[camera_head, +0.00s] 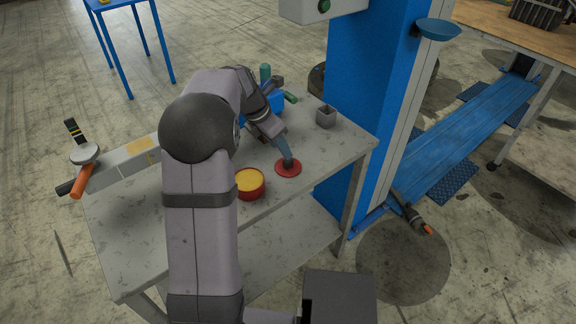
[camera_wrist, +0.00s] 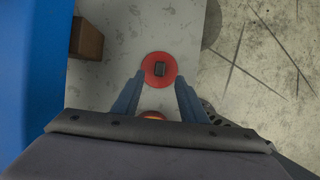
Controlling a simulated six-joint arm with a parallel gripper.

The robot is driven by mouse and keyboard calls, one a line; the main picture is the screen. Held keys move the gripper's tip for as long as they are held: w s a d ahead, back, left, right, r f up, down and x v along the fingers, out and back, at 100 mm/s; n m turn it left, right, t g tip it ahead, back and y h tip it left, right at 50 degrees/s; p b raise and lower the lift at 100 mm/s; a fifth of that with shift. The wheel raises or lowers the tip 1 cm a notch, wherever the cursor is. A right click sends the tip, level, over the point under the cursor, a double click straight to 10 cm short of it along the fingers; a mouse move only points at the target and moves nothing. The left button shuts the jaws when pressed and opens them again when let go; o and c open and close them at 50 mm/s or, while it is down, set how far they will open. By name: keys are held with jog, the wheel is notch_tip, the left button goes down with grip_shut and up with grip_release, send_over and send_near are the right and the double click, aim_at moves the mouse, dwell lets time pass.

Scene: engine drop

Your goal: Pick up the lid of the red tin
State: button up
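The lid is a flat red disc with a dark square knob, lying on the grey bench (camera_head: 190,200) right of the tin, apart from it; it shows in the head view (camera_head: 296,170) and the wrist view (camera_wrist: 159,83). The red tin (camera_head: 251,191) stands open with yellow contents; only a sliver of it (camera_wrist: 153,115) shows in the wrist view. My gripper (camera_head: 287,160) points down at the lid. In the wrist view its two blue fingers (camera_wrist: 159,76) are spread apart with the knob in the gap beyond them, clear of both. I cannot tell the fingertips' exact height.
A blue column (camera_head: 365,100) rises close beside that end. Blue and green items (camera_head: 265,73) stand behind my arm. An orange-handled tool (camera_head: 82,180) is at the left. Bench around the lid is clear.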

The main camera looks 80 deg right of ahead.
aim_at(288, 164)
jog(key=shift+p+x, duration=0.65)
jog(key=shift+x, duration=2.5)
grip_shut()
